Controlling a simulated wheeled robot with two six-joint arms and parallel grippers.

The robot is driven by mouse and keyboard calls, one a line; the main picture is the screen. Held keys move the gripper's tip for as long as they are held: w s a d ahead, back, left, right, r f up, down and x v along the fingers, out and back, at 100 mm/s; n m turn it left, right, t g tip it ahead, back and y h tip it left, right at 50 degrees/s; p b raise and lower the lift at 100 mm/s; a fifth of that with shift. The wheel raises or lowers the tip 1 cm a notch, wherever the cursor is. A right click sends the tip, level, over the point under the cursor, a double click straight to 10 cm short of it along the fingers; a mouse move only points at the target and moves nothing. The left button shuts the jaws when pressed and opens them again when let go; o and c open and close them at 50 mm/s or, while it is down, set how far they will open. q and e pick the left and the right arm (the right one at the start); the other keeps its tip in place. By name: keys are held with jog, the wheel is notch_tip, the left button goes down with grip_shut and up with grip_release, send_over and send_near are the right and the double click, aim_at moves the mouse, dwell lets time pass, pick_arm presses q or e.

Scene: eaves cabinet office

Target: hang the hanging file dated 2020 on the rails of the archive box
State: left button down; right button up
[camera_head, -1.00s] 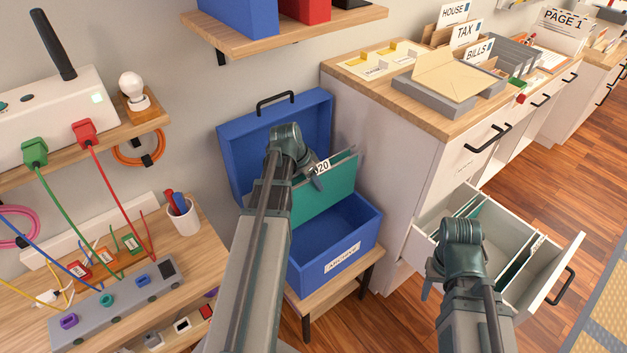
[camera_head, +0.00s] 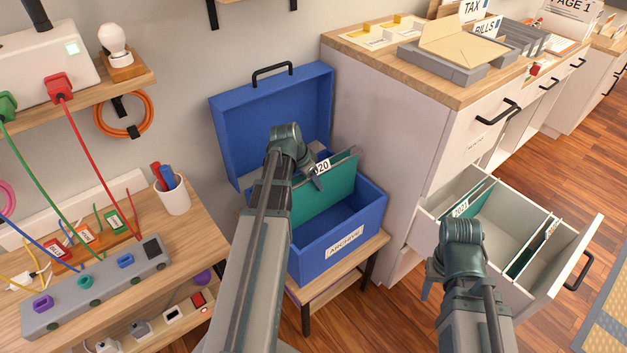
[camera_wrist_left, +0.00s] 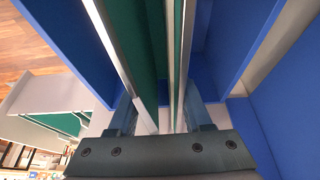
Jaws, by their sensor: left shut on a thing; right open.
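The green hanging file (camera_head: 330,190) with a white tab ending in "20" stands upright at the blue archive box (camera_head: 345,240), its lower part inside the box. My left gripper (camera_head: 310,172) is shut on the file's upper edge. In the left wrist view the green file (camera_wrist_left: 152,60) and its pale rails run between my left fingers (camera_wrist_left: 160,115), with blue box walls on both sides. Whether its hooks rest on the box rails is hidden. My right gripper (camera_head: 430,285) is open and empty beside the open drawer; its fingertips are mostly hidden.
The box's blue lid (camera_head: 275,115) stands open behind. The box sits on a small wooden stand (camera_head: 340,278) against the white cabinet (camera_head: 385,150). The open drawer (camera_head: 545,225) holds other green files, one tabbed 2021 (camera_head: 460,208). A desk with a power strip (camera_head: 100,285) lies left.

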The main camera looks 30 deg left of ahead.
aim_at(307, 191)
pick_arm(q)
jog(key=shift+f+b, duration=4.15)
jog(key=shift+f, duration=0.4)
grip_release()
jog(key=shift+r, duration=0.1)
jog(key=shift+p+v, duration=2.85)
jog(key=shift+v, duration=0.15)
